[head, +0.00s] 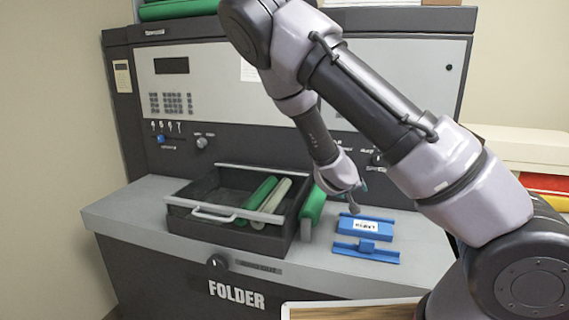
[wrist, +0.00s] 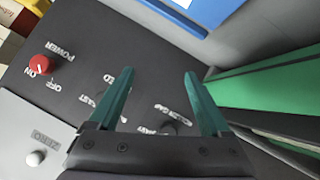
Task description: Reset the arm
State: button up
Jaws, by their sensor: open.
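My arm reaches in from the right over the grey machine (head: 290,75) and bends down toward its front ledge. My gripper (head: 357,196) hangs just above the ledge, between a green roller (head: 313,207) and a blue labelled block (head: 365,226). In the wrist view my gripper (wrist: 159,75) shows two teal fingers spread apart with nothing between them. Behind them is a dark panel with a red power knob (wrist: 42,66) and printed labels. Part of the machine's control panel is hidden behind my arm in the head view.
A black drawer (head: 183,210) on the ledge holds a green roller (head: 257,193) and a cream roller (head: 274,198). A flat blue piece (head: 350,252) lies in front of the labelled block. A wooden-topped surface (head: 350,312) is at the bottom. The ledge's left end is clear.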

jog(key=s+a+r+m+g+y, duration=0.15)
jog(key=s+r+y, duration=0.3)
jog(key=r, duration=0.45)
jog(key=s+r+m+g+y, duration=0.2)
jog(key=s+r+m+y, duration=0.15)
jog(key=s+r, duration=0.4)
jog(key=s+d+r+t, duration=0.1)
jog(key=s+d+r, duration=0.2)
jog(key=s+r, duration=1.1)
jog(key=shift+d+r+n, duration=0.3)
jog(key=shift+d+n, duration=0.05)
jog(key=shift+n, duration=0.05)
